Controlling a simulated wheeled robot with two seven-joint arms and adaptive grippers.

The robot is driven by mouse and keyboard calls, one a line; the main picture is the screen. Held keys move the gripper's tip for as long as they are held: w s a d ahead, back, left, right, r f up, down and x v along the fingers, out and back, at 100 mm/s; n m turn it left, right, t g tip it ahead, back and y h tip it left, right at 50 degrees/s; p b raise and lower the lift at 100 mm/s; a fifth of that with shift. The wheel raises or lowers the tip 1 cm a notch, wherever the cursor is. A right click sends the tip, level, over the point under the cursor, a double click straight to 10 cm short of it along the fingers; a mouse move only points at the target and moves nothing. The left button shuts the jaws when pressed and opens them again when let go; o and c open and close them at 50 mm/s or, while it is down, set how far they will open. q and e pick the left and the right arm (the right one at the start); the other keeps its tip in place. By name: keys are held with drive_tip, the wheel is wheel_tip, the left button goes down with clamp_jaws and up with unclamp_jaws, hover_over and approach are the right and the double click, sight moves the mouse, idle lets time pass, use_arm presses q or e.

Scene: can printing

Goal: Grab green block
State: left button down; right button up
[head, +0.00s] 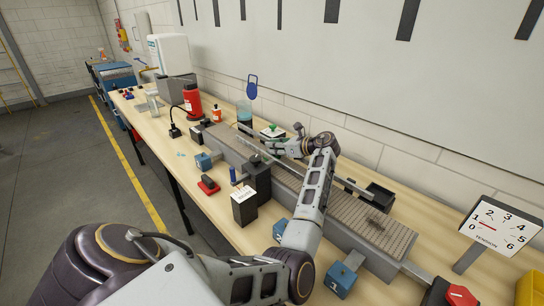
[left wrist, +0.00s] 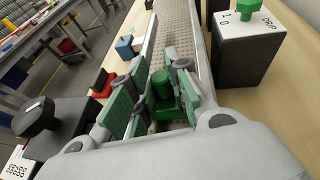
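The green block (left wrist: 164,94) shows in the left wrist view, a dark green piece with a round knob-like top, on or just above the conveyor (left wrist: 178,37). My left gripper (left wrist: 160,108) has its fingers spread on both sides of it, with green pads facing inward. I see no clear grip on it. In the head view my left gripper (head: 270,147) reaches left across the conveyor from the wrist, and the block is hard to make out there. My right gripper is not in view.

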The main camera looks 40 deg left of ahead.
use_arm(q)
drive_tip(key=shift+r, duration=0.25)
wheel_tip(320, 180, up, 10)
drive_tip(key=shift+f, duration=0.25)
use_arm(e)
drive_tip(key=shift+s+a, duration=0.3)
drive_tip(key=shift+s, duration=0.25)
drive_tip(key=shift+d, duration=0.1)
